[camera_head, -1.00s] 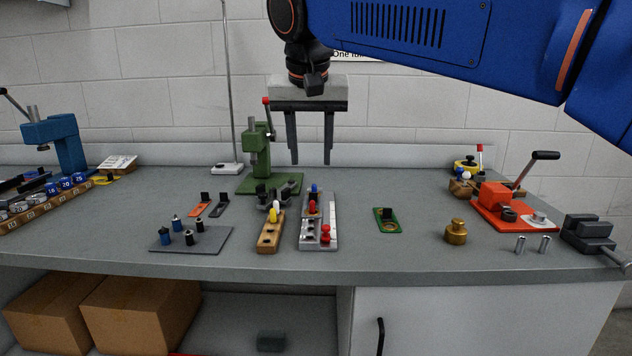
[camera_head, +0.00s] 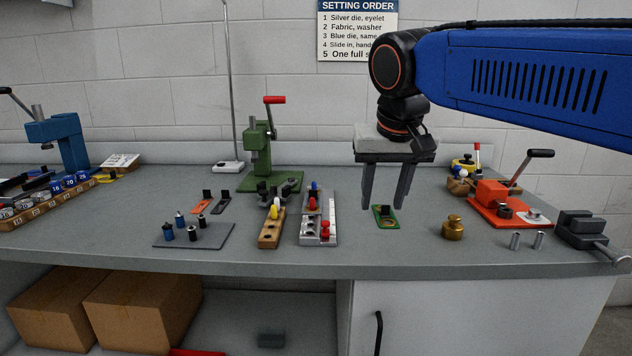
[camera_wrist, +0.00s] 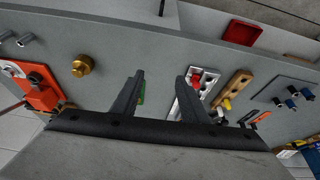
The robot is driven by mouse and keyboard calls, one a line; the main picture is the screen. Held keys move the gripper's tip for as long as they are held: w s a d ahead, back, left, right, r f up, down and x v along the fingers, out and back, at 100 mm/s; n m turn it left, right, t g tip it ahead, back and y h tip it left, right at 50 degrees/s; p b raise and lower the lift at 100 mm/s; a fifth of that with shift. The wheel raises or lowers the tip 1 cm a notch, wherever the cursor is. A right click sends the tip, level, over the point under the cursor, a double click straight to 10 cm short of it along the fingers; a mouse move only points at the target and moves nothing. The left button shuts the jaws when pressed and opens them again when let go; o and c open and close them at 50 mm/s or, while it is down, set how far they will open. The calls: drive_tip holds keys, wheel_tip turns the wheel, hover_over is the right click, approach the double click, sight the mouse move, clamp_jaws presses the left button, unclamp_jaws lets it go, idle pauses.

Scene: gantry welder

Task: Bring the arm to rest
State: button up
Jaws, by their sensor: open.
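My gripper (camera_head: 384,205) hangs over the bench to the right of the middle, fingers pointing down. In the head view its two dark fingers stand apart with nothing between them. In the wrist view the open fingers (camera_wrist: 155,85) reach out over the bench. A green plate with a ring (camera_head: 385,217) lies on the bench close by the fingertips in the head view. It is partly hidden behind a finger in the wrist view. My blue arm comes in from the right.
A green hand press (camera_head: 262,160), a wooden block (camera_head: 271,228) and a metal tray (camera_head: 327,228) stand left of my gripper. A brass weight (camera_head: 453,228), a red press (camera_head: 492,200) and a grey vise (camera_head: 583,230) stand to its right. The wall sign (camera_head: 357,28) hangs behind.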

drive_tip(key=s+d+f, duration=0.8)
drive_tip(key=s+f, duration=0.1)
drive_tip(key=f, duration=0.3)
drive_tip(key=s+d+f, duration=0.8)
drive_tip(key=s+f, duration=0.1)
drive_tip(key=f, duration=0.3)
drive_tip(key=shift+s+d+f, duration=0.15)
drive_tip(key=shift+s+f, duration=0.05)
drive_tip(key=shift+s, duration=0.05)
